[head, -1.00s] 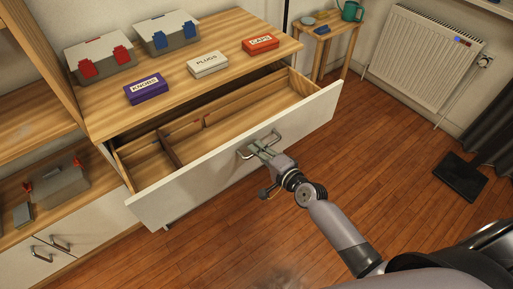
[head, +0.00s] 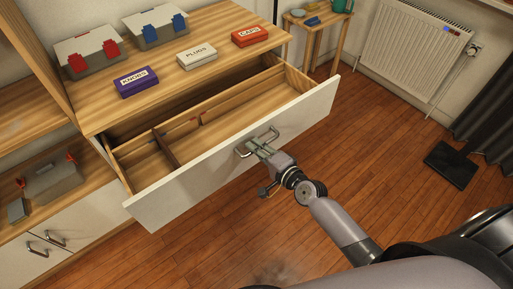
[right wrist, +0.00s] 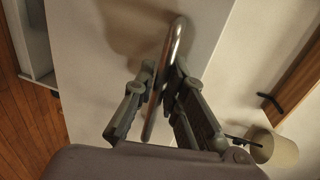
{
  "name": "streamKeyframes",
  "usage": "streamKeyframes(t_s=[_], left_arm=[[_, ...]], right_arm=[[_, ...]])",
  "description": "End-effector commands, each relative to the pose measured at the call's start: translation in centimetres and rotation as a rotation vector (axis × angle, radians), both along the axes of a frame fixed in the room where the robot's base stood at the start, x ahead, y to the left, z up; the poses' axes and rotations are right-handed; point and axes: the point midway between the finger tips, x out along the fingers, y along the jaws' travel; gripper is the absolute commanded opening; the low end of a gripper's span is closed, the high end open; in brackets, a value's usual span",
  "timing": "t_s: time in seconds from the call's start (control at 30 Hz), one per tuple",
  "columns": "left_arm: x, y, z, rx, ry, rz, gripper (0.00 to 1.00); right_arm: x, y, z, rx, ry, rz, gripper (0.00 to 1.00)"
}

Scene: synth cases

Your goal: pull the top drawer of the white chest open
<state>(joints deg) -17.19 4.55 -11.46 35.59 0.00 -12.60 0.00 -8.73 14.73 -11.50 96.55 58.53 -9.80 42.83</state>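The top drawer (head: 215,172) of the white chest stands well open in the head view, its wooden inside and dividers showing. Its metal bar handle (head: 274,132) is on the white front. My left gripper is in neither view.
On the wooden chest top (head: 215,30) are a purple KNOBS box (head: 136,82), a white PLUGS box (head: 197,56), a red CAPS box (head: 249,36) and two grey cases. A small side table (head: 318,26) and a radiator (head: 415,48) stand behind. Floor in front is clear.

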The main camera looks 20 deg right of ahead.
Motion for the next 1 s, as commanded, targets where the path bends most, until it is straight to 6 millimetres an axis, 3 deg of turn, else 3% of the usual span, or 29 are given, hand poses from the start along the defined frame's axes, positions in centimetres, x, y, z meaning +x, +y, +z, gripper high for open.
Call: streamKeyframes(t_s=[0.23,0.57,0.73,1.0], left_arm=[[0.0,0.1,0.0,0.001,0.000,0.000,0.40],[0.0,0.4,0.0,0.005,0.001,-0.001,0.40],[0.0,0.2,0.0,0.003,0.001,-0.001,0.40],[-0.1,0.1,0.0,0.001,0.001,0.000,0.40]], right_arm=[[0.0,0.0,0.0,0.000,0.000,0.000,0.29],[-0.3,-0.1,0.1,0.000,0.000,0.000,0.29],[-2.4,-0.9,0.4,-0.001,0.002,0.001,0.29],[-7.8,-2.8,1.6,-0.004,0.003,0.002,0.29]])
